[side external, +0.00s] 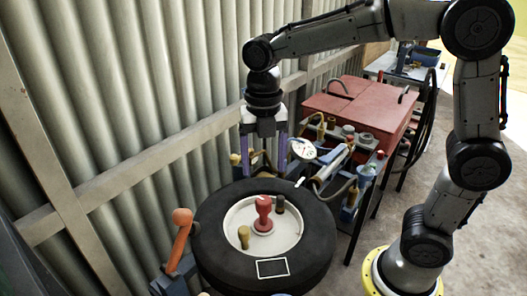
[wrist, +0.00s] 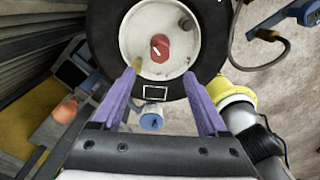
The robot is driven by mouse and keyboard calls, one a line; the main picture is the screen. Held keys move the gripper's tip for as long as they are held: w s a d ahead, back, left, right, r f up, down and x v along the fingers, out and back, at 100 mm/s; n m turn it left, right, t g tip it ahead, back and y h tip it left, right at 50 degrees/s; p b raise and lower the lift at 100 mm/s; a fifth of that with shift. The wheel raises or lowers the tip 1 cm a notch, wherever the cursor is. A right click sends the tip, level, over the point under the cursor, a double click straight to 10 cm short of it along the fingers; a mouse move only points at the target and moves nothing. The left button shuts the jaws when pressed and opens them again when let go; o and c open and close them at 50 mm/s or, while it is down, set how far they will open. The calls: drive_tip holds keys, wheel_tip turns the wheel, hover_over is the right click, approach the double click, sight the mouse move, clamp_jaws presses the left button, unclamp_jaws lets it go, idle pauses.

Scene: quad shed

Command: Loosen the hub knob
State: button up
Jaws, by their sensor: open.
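The hub knob is red and stands upright on the pale round hub of a black tyre, near the middle of the side external view (side external: 264,212). It also shows from above in the wrist view (wrist: 160,46), with a white mark on its top. The hub (side external: 287,228) lies flat inside the tyre (side external: 315,255). My gripper (side external: 263,170) points down above the far side of the wheel, apart from the knob. Its purple fingers are open and empty. In the wrist view, the knob shows just beyond the fingertips (wrist: 159,74), roughly centred between them.
A brass peg (side external: 243,238) and a dark peg (side external: 280,203) stand on the hub near the knob. An orange-handled lever (side external: 181,224) rises left of the tyre. A dial gauge (side external: 302,149) and a cluttered tool rack are close right of my gripper. A red chest (side external: 345,105) stands behind.

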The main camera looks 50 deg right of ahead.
drive_tip(key=shift+r, duration=1.25)
drive_tip(key=s+d+r+m+t, duration=0.2)
drive_tip(key=s+m, duration=0.2)
drive_tip(key=s, duration=0.1)
drive_tip(key=s+d+r+m+t, duration=0.1)
drive_tip(key=s+d+r+m, duration=0.1)
drive_tip(key=s+d+m, duration=0.3)
drive_tip(key=s+a+f+m+t, duration=0.1)
drive_tip(key=s+f+m, duration=0.4)
drive_tip(key=m, duration=1.3)
drive_tip(key=shift+s+f+t, duration=0.25)
drive_tip(key=shift+s+t, duration=0.55)
